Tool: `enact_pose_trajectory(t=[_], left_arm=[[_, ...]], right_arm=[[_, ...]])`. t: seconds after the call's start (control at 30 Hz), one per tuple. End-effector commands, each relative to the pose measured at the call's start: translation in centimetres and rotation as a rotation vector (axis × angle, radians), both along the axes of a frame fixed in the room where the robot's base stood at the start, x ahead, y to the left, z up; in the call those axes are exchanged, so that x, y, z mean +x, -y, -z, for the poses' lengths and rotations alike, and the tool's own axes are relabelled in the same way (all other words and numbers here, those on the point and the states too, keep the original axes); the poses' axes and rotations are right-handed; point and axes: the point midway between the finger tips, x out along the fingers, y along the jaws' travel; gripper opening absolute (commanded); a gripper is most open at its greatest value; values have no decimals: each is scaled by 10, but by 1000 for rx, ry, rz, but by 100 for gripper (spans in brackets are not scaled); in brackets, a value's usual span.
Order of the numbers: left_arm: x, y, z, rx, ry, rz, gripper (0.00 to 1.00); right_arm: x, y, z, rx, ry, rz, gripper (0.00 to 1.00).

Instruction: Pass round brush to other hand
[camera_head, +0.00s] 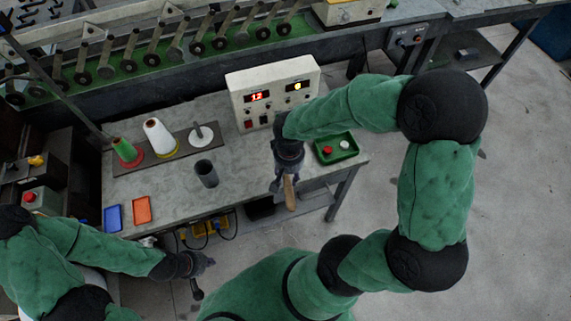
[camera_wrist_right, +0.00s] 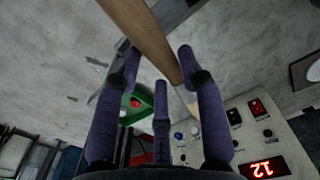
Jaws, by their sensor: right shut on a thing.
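The round brush (camera_head: 290,192) shows a light wooden handle. It hangs below my right gripper (camera_head: 288,172), near the table's front edge. In the right wrist view the brush handle (camera_wrist_right: 142,35) runs between the purple fingers of my right gripper (camera_wrist_right: 158,62), which is shut on it. The bristle end is not clearly visible. My left gripper (camera_head: 205,264) is low at the left, in front of the table, well apart from the brush. Its fingers are too small and dark to tell whether they are open.
The table (camera_head: 250,180) bears a control box (camera_head: 272,92), a green tray (camera_head: 336,148) with a red and a white button, a dark cup (camera_head: 206,173), thread cones (camera_head: 160,137), and blue (camera_head: 113,217) and orange (camera_head: 142,209) trays. Floor is free at the right.

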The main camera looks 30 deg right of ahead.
Motion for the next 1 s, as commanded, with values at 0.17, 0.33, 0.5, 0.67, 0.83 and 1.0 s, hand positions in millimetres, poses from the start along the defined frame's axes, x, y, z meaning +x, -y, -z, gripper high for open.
enact_pose_trajectory(t=[0.17, 0.33, 0.5, 0.67, 0.83, 1.0], left_arm=[[0, 0, -1, 0, 0, 0, 0], [0, 0, -1, 0, 0, 0, 0], [0, 0, 3, 0, 0, 0, 0], [0, 0, 12, 0, 0, 0, 0], [0, 0, 22, 0, 0, 0, 0], [0, 0, 28, 0, 0, 0, 0]], right_arm=[[-8, -3, -4, 0, 0, 1, 5], [-9, -3, -4, 0, 0, 0, 5], [5, -7, 1, 0, -1, -37, 5], [40, -18, 13, 0, -1, -137, 5], [82, -36, 28, 0, -1, -262, 5], [111, -53, 40, -1, -1, -358, 5]])
